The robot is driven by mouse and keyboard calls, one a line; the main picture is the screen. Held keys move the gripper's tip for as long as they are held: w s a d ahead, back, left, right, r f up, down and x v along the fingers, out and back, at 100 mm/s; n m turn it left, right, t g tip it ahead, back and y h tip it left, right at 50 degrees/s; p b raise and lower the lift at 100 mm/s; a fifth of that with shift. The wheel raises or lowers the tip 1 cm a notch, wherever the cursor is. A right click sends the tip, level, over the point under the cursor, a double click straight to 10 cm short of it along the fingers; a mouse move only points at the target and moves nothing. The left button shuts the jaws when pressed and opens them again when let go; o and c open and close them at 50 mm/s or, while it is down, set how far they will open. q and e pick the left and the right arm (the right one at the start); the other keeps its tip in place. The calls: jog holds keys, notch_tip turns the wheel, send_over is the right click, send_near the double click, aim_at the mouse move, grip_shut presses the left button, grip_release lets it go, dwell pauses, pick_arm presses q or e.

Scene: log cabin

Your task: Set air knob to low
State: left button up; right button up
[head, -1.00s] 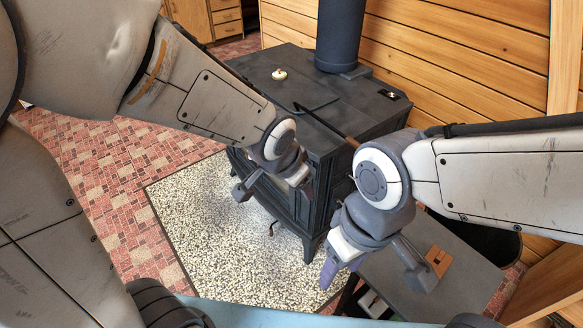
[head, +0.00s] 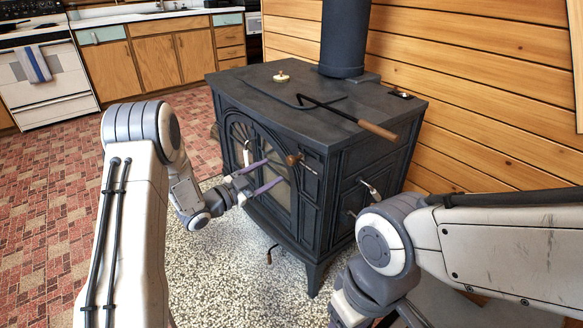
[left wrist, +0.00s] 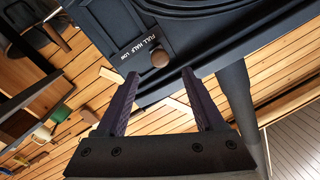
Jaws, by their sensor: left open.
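The air knob is a small round brown knob (head: 292,160) on the upper front of the black stove (head: 330,185), right of the arched glass door. In the left wrist view the knob (left wrist: 160,58) sits beside white lettering (left wrist: 138,47) reading full, half and low. I cannot tell exactly which mark it is at. My left gripper (head: 270,174) is open and empty, in front of the stove door. In the left wrist view its fingertips (left wrist: 160,73) straddle the line to the knob, with the knob beyond them. My right arm's wrist is at the bottom; its fingers are out of frame.
A poker with a wooden handle (head: 377,130) lies on the stove top and sticks out past the edge. A small lever (head: 269,255) hangs below the stove front. The speckled floor pad (head: 215,270) is open in front. A plank wall (head: 480,90) stands behind.

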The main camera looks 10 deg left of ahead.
aim_at(289, 162)
pick_arm(q)
jog(key=b+x, duration=0.1)
jog(key=x, duration=0.8)
jog(key=shift+w+d, duration=0.1)
jog(key=shift+d, duration=0.1)
jog(key=shift+c, duration=0.3)
grip_shut()
dwell(0.7)
